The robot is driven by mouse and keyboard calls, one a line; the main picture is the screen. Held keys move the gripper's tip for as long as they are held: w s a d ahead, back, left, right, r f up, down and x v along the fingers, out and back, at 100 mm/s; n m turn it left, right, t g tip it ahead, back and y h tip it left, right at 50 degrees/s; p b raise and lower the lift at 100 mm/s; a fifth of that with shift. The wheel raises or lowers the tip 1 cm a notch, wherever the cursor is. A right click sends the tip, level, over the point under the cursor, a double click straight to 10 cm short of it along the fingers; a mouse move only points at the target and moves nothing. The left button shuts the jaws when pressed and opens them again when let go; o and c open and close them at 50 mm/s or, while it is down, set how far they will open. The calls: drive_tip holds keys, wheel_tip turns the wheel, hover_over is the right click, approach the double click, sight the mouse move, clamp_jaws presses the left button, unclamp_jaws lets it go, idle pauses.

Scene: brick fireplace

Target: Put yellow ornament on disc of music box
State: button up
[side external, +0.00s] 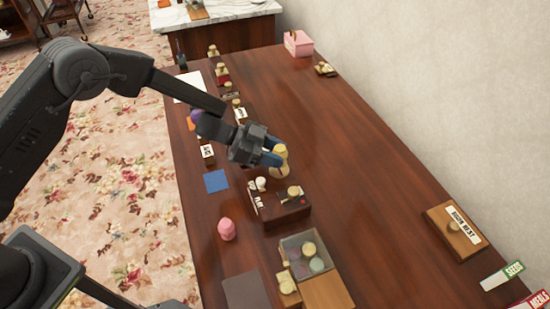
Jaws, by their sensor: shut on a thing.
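My gripper (273,153), with blue fingertips, is shut on a yellow ornament (281,153). The ornament is above the table, just behind the music box in the side view. The fingers partly hide it. The music box (287,214) is a dark reddish-brown box with a white label on its left side. A small round yellowish piece (294,191) and a white knob-like piece (260,183) show at its top. I cannot clearly make out the disc. I cannot tell the exact height of the ornament above the box.
A clear-topped box (306,257) with round pieces stands in front. A pink lump (226,229) and a blue square (216,181) lie to the left. Several small items line the left edge. A wooden board (455,232) is at right. The table's (350,140) middle right is clear.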

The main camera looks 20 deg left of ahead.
drive_tip(key=shift+f, duration=1.15)
drive_tip(key=o, duration=0.9)
drive_tip(key=shift+f, duration=0.15)
drive_tip(key=shift+o, duration=0.2)
drive_tip(key=shift+a+r, duration=0.1)
drive_tip(key=shift+r, duration=0.1)
drive_tip(key=v, duration=1.2)
